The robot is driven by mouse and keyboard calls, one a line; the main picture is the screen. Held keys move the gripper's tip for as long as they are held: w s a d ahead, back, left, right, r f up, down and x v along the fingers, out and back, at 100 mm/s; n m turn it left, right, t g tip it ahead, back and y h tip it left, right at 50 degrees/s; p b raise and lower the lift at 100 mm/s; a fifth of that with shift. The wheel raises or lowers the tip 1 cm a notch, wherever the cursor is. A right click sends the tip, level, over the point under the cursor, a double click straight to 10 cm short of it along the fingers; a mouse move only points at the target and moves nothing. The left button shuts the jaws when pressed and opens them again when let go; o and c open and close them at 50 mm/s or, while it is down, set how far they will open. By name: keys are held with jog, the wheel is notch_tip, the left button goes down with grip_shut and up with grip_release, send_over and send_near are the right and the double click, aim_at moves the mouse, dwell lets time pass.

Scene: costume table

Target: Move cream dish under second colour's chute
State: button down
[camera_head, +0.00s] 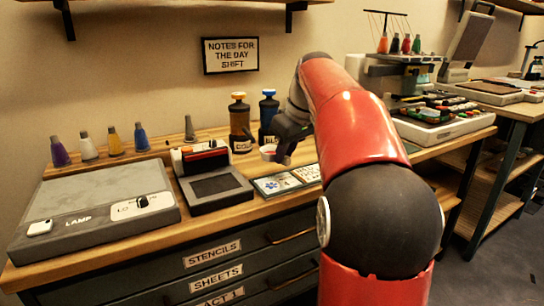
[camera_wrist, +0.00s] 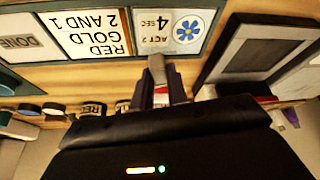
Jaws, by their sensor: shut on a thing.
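A small cream dish (camera_head: 268,152) with something red inside is at the fingertips of my gripper (camera_head: 281,148), above the bench in front of the bottles. My gripper is shut on it; in the wrist view the fingers (camera_wrist: 160,84) cover most of the dish, leaving a pale and red patch between them. A bottle with an amber cap (camera_head: 239,124) stands just behind and left of the dish. A blue-capped bottle (camera_head: 268,115) stands behind it. Their labels are only partly readable, and their outlets cannot be made out. A card (camera_wrist: 90,32) reads "RED GOLD 2 AND 1".
A dark-screened device (camera_head: 215,187) sits left of the cards, and a grey lamp box (camera_head: 95,205) farther left. Several coloured cones line the back edge. A "4 SEC" card (camera_wrist: 175,30) and a "DONE" card (camera_wrist: 25,40) flank the colour card. My arm hides the bench's middle right.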

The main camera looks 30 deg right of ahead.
aim_at(262, 165)
jog(key=shift+w+a, duration=0.35)
jog(key=shift+w, duration=0.05)
jog(key=shift+w+b+x, duration=0.25)
jog(key=shift+b+x, duration=0.85)
jog(key=shift+x, duration=0.65)
jog(key=shift+d, duration=0.2)
jog(key=shift+r+p, duration=0.1)
jog(key=shift+p, duration=0.25)
jog(key=shift+w+p, duration=0.75)
jog(key=shift+w, duration=0.05)
jog(key=shift+w+a, duration=0.1)
jog(key=shift+w, duration=2.35)
jog(key=shift+f, duration=0.85)
